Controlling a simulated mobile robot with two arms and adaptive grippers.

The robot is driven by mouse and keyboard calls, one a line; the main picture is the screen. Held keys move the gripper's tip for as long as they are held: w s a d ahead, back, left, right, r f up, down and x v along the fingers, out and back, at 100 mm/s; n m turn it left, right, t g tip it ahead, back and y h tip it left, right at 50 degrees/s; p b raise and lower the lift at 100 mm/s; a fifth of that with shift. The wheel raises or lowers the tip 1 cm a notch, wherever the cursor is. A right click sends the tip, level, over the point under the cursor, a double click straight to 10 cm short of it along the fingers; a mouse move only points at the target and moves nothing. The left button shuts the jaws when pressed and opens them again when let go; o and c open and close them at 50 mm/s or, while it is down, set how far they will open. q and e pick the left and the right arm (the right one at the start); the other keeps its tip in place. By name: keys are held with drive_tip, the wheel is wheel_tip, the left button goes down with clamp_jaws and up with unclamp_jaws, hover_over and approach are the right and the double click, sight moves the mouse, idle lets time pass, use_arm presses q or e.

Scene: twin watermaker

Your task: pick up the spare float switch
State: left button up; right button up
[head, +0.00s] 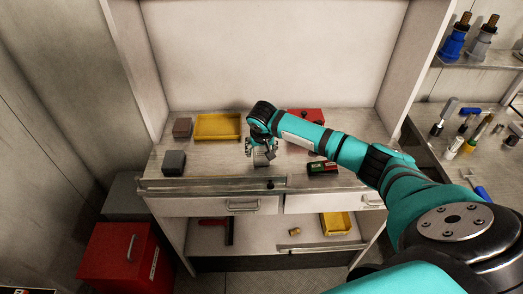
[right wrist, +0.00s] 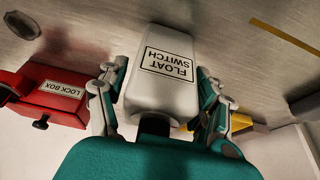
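The spare float switch, a pale grey block labelled FLOAT SWITCH (right wrist: 165,70), is between the two fingers of my right gripper (right wrist: 160,85) in the right wrist view. One finger stands at each side, very close to it; I cannot tell whether both touch it. In the head view my right gripper (head: 261,143) is over the middle of the bench, near its front, with the float switch (head: 263,158) partly hidden below it. Whether the switch rests on the bench or is lifted is unclear. My left gripper is not in view.
A red lock box (right wrist: 50,95) stands close by; it shows behind my arm in the head view (head: 306,115). A yellow tray (head: 218,127), grey blocks (head: 173,163) and a dark green and red device (head: 322,168) sit on the bench (head: 215,165). Side walls enclose it.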

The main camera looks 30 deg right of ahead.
drive_tip(key=c, duration=1.1)
drive_tip(key=shift+c, duration=0.2)
drive_tip(key=shift+r, duration=0.1)
